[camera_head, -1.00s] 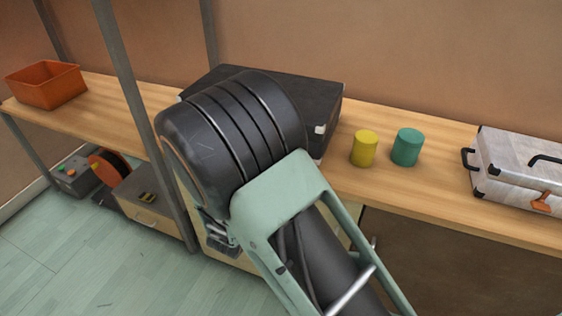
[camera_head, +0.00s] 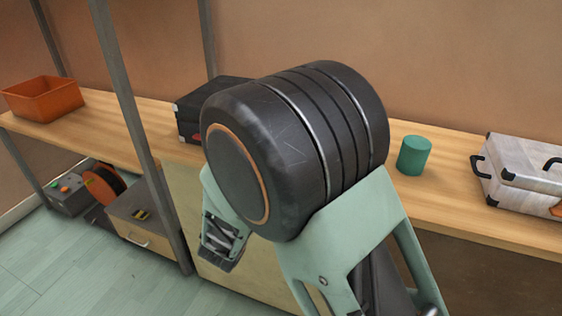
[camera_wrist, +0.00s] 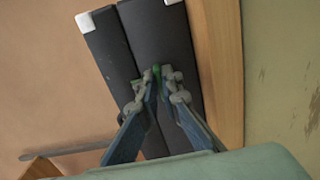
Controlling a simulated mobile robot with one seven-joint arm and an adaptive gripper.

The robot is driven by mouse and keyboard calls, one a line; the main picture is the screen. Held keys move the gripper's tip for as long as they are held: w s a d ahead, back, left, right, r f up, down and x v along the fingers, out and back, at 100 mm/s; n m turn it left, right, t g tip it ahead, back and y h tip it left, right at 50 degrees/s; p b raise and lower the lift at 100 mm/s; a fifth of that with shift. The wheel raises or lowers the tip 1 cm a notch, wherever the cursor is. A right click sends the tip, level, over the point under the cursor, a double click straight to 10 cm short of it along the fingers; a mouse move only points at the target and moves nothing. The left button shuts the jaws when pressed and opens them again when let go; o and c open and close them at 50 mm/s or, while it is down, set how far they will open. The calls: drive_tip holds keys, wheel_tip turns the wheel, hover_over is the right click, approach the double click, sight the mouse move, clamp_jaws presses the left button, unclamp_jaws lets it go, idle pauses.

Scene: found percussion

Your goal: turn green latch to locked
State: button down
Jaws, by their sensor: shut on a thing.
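The black case (camera_head: 187,118) lies on the wooden bench, mostly hidden behind my arm in the head view. In the wrist view the case (camera_wrist: 165,35) shows from close up, with pale metal corners. The green latch (camera_wrist: 156,72) is a small green bit on the case front, between my fingertips. My gripper (camera_wrist: 157,84) is shut on the green latch, and its fingers cover most of it. Which way the latch is turned cannot be told. The fingertips are hidden in the head view.
A teal cylinder (camera_head: 414,155) and a silver case (camera_head: 522,170) stand on the bench (camera_head: 450,200) to the right. An orange bin (camera_head: 43,99) stands at the far left. A grey shelf post (camera_head: 130,110) rises left of my arm.

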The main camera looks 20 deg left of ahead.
drive_tip(key=shift+a, duration=0.1)
drive_tip(key=c, duration=2.1)
unclamp_jaws()
drive_tip(key=s, duration=0.8)
drive_tip(key=s+a, duration=0.1)
drive_tip(key=s, duration=0.3)
